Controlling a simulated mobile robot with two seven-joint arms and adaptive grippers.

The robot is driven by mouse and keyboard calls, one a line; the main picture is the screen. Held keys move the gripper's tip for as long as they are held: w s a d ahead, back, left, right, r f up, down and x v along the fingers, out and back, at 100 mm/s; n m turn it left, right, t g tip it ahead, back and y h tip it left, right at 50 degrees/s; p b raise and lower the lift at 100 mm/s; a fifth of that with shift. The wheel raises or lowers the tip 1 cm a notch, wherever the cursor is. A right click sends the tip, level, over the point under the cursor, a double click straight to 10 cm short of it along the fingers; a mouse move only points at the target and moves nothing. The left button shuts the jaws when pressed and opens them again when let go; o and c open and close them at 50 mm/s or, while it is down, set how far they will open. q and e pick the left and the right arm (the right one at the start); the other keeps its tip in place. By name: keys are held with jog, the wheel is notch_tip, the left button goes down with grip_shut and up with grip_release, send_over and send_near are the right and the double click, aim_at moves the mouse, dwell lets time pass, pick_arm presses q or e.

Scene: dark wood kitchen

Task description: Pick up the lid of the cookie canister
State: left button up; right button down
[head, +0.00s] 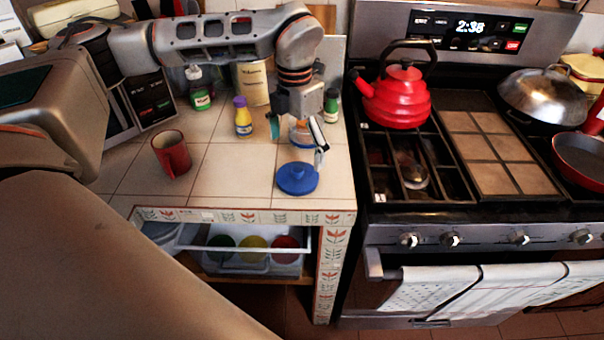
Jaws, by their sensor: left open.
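A round blue lid (297,179) with a small raised knob lies flat on the tiled counter, close to its front edge. My left gripper (299,146) hangs over the counter, pointing down, above and slightly behind the lid. Its fingers are spread apart with nothing gripped, and it appears clear of the lid. A clear rounded vessel (301,136) shows partly behind the fingers. I cannot tell whether it is the cookie canister, as the gripper hides much of it. My right gripper is not in view.
A dark red mug (172,155), a yellow bottle with a purple cap (243,121) and a green-labelled bottle (200,95) stand to the left. A red kettle (401,100) sits on the stove at right. An open drawer (244,240) juts out below the counter.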

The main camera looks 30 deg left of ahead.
aim_at(297, 169)
pick_arm(q)
notch_tip(297, 169, down, 7)
jog(key=shift+d+f, duration=0.1)
jog(key=shift+d, duration=0.05)
dwell(0.4)
